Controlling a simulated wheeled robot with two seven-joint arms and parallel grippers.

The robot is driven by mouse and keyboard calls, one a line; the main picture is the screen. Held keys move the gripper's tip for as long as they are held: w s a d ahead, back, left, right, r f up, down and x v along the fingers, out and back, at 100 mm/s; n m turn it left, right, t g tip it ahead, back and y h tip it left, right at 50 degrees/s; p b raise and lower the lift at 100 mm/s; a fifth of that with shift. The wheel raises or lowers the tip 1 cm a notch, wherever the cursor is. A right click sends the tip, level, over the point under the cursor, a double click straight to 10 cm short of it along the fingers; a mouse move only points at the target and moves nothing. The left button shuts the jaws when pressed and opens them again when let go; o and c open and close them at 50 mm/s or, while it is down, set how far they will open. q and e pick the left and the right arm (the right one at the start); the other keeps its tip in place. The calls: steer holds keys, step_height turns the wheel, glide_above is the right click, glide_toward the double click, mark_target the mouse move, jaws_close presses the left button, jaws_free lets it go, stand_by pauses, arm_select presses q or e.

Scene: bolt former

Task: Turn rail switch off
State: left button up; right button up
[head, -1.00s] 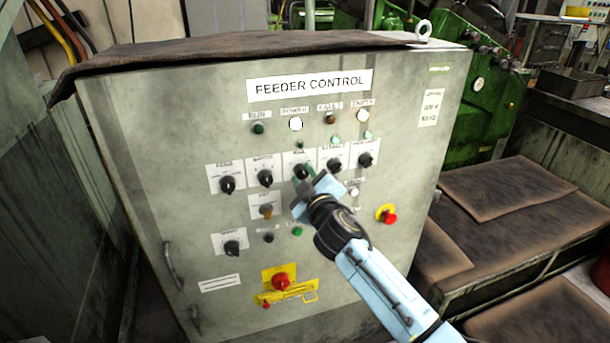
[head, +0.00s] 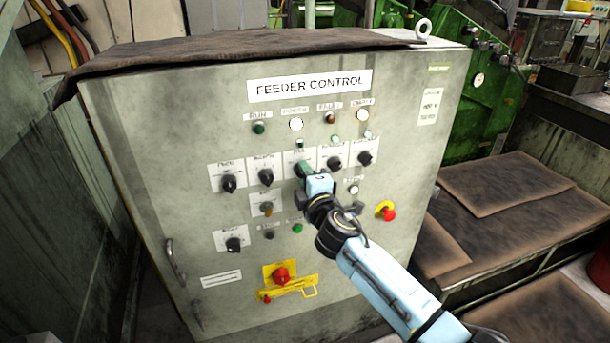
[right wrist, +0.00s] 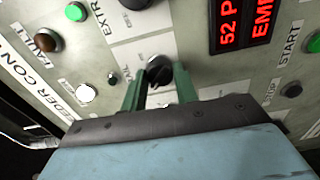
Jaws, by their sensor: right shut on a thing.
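The rail switch is a black rotary knob (right wrist: 159,70) on a white plate, in the upper row of knobs on the grey feeder control cabinet (head: 130,190). In the head view my right gripper (head: 304,171) covers most of this knob; the top of its white plate (head: 299,152) shows. In the right wrist view the green fingers of the gripper (right wrist: 159,88) stand on either side of the knob, shut on it. The knob's pointer direction is hard to tell. My left gripper is not in view.
Neighbouring black knobs sit close on the left (head: 266,176) and right (head: 334,163). A red emergency button (head: 388,214) is at lower right and a red switch on yellow (head: 281,275) is below. A red-lettered display (right wrist: 241,22) shows in the wrist view.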

stand_by(0.4)
steer(key=o, duration=1)
steer(key=p+v, duration=0.1)
steer(key=v, duration=1.2)
steer(key=shift+s+d+p, duration=0.15)
steer(key=shift+p, duration=0.15)
